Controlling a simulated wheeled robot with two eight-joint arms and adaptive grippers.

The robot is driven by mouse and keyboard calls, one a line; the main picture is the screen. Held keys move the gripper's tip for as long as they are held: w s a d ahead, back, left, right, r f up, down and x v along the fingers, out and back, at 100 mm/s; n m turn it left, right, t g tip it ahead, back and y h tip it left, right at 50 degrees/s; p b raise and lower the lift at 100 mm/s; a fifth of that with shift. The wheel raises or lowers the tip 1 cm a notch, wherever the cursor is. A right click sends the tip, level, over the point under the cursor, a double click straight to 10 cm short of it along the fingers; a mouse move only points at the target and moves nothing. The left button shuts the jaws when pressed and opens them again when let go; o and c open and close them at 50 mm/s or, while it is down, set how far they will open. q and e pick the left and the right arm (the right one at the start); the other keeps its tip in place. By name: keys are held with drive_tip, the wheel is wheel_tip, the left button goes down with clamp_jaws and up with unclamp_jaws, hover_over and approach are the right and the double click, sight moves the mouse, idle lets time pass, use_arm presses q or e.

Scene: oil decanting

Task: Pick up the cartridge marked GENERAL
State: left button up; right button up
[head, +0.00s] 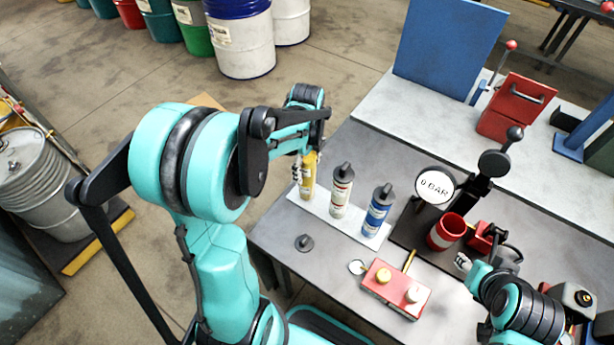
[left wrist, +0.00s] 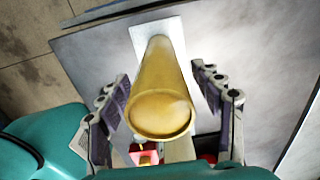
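Three cartridges stand upright in a row on a white strip (head: 325,215): a yellow one (head: 307,178), a white one (head: 341,192) with a black cap, and a blue one (head: 379,208) with a black cap. Their label words are too small to read. My left gripper (head: 304,166) is at the yellow cartridge. In the left wrist view the yellow cartridge (left wrist: 163,85) stands between the open fingers of my left gripper (left wrist: 161,88), with a gap on each side. My right gripper (head: 463,262) is low at the right, beside the red cup; its finger opening is unclear.
A loose black cap (head: 304,242) lies on the grey table (head: 285,225). A red box with two knobs (head: 396,290) is near the front edge. A press with a gauge reading 0 BAR (head: 435,186) and a red cup (head: 446,232) stand right of the cartridges.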

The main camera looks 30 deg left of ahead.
use_arm(q)
clamp_jaws()
